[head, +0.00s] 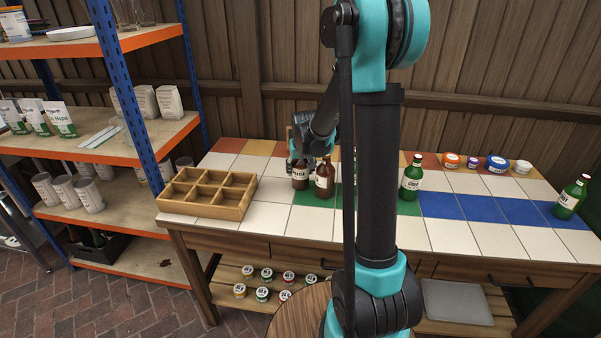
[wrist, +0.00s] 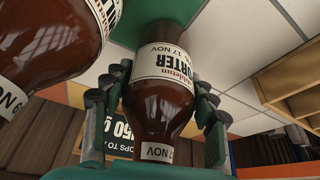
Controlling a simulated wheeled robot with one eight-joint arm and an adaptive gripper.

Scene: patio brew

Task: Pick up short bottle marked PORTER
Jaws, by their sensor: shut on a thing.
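A short brown bottle marked PORTER (wrist: 162,85) stands between the fingers of my gripper (wrist: 158,112) in the wrist view. Its label and neck tag read 17 NOV and appear upside down there. The fingers are closed on both its sides. In the head view this bottle (head: 300,177) is the left one of two brown bottles, with my gripper (head: 301,162) around its upper part. I cannot tell whether its base touches the tiles. The second brown bottle (head: 324,181) stands close on its right; it also shows large in the wrist view (wrist: 50,40), its label mostly cut off.
A wooden compartment box (head: 207,196) sits at the table's left end. Green bottles stand to the right (head: 411,178) and at the far right (head: 571,198). Small tubs (head: 496,164) line the back. A blue-posted shelf (head: 125,95) rises at left. White tiles in front are clear.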

